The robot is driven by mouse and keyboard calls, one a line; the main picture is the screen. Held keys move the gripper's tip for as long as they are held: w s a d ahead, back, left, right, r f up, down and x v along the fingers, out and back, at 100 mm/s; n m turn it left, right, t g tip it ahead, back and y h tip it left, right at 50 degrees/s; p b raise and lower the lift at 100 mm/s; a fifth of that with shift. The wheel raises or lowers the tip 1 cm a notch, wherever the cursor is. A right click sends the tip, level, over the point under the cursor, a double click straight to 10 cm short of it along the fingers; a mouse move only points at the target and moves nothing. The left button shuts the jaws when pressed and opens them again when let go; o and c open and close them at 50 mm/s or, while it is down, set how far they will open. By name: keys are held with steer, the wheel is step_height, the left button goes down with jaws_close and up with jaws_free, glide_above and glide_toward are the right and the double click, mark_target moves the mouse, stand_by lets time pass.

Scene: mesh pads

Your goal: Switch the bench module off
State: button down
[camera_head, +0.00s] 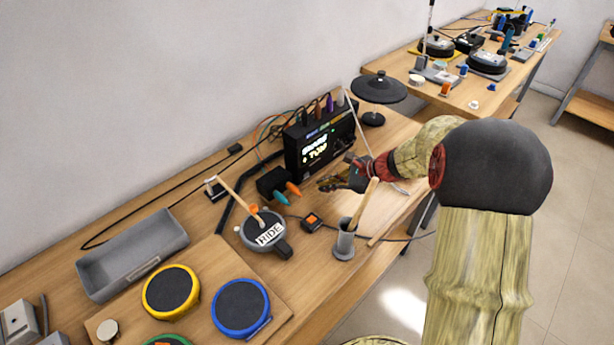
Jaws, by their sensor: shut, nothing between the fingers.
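The bench module is most likely the black box (293,155) with a lit display of white and yellow text, standing near the wall. Cables and coloured plugs rise from its top. Its front has small controls to the right of the display, too small to read. My gripper (326,184) is shut and empty, in front of the black box and low near the bench top. Its fingers point left. I cannot tell whether it touches anything. My arm reaches in from the right.
A grey cup (344,244) with wooden sticks stands near the front edge. A small orange-topped switch box (312,222) lies left of it. A round pad marked HIDE (263,232), yellow (170,291) and blue (240,307) pads and a grey tray (130,256) are further left.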

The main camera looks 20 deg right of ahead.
steer(key=shift+w+a, duration=0.3)
steer(key=shift+w, duration=0.35)
steer(key=shift+w+a, duration=0.25)
steer(key=shift+w, duration=0.4)
steer(key=shift+w+p, duration=0.15)
steer(key=shift+p, duration=0.15)
stand_by(0.3)
steer(key=shift+w+a, duration=0.15)
steer(key=shift+w, duration=0.1)
steer(key=shift+w+a, duration=0.15)
steer(key=shift+w, duration=0.15)
stand_by(0.7)
stand_by(0.4)
steer(key=shift+s+d, duration=0.3)
steer(key=shift+s, duration=0.4)
steer(key=shift+s+d+p, duration=0.15)
steer(key=shift+s+d, duration=0.15)
steer(key=shift+s, duration=0.5)
steer(key=shift+s+d+p, duration=0.2)
steer(key=shift+s+d, duration=0.15)
steer(key=shift+s, duration=0.4)
steer(key=shift+s+d+p, duration=0.15)
steer(key=shift+s+d, duration=0.15)
steer(key=shift+s, duration=0.5)
